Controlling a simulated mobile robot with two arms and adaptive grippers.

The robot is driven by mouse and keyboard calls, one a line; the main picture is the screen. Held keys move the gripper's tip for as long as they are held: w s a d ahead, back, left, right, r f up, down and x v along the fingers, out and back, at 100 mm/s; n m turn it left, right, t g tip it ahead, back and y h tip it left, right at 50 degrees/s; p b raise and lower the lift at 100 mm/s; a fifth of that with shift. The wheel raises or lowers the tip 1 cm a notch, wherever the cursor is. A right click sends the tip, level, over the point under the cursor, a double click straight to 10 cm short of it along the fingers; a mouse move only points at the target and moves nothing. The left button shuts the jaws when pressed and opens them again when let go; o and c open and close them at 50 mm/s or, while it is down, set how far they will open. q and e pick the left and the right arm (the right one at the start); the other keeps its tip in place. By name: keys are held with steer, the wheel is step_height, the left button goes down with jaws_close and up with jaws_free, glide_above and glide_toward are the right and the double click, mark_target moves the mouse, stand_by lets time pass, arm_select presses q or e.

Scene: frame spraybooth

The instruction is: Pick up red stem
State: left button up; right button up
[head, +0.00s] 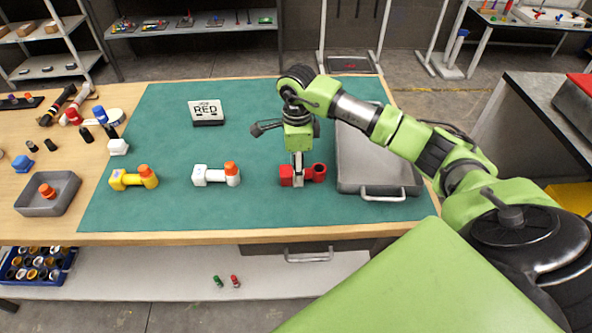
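The red stem (318,173) lies on the green mat, in front of the sign and left of the grey tray. It has a block at its left end and an upright hollow cylinder at its right end. My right gripper (297,178) points straight down over the stem's middle, its fingers at the bar between block and cylinder. The fingers hide that part of the stem, and I cannot tell whether they are closed on it. My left gripper is not in view.
A "JOB RED" sign (206,112) stands behind. A grey tray (362,152) is close on the right. The mat (240,215) in front is clear.

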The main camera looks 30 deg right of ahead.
steer(key=shift+f, duration=0.7)
steer(key=c, duration=1)
steer(key=shift+o, duration=0.2)
steer(key=shift+w, duration=0.1)
